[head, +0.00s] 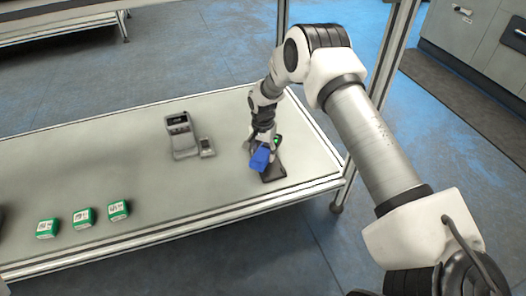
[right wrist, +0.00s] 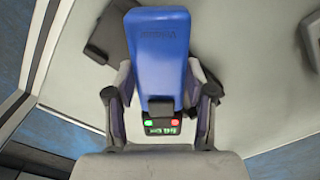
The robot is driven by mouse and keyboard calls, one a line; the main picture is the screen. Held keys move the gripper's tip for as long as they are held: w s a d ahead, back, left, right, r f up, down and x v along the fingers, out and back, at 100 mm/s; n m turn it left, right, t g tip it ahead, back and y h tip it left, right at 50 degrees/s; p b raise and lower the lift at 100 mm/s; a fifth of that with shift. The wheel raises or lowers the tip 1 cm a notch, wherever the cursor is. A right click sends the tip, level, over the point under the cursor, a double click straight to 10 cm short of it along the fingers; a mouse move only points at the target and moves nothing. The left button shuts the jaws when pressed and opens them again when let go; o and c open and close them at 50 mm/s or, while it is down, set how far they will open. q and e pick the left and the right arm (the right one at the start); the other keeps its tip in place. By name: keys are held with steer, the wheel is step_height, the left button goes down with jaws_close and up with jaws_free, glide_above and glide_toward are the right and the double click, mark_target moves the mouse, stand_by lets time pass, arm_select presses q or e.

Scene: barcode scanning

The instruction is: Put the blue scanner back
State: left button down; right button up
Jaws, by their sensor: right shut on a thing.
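The blue scanner (head: 260,158) is over the right part of the table, at a dark stand (head: 273,173). My right gripper (head: 263,140) is shut on the scanner. In the right wrist view, the scanner (right wrist: 160,50) lies between the two fingers of my right gripper (right wrist: 160,105), with a red and a green light near its lower end. A dark piece (right wrist: 108,38), likely the stand, shows beside the scanner there. I cannot tell whether the scanner touches the stand. My left gripper is not in view.
A grey payment terminal or similar device (head: 182,138) stands left of the scanner. Several green and white boxes, such as this one (head: 83,217), sit near the table's front left edge. The table (head: 110,165) is clear between them. A metal post rises behind my right arm.

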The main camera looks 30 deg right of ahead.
steer(key=shift+f, duration=0.2)
steer(key=o, duration=1.4)
steer(key=shift+c, duration=0.2)
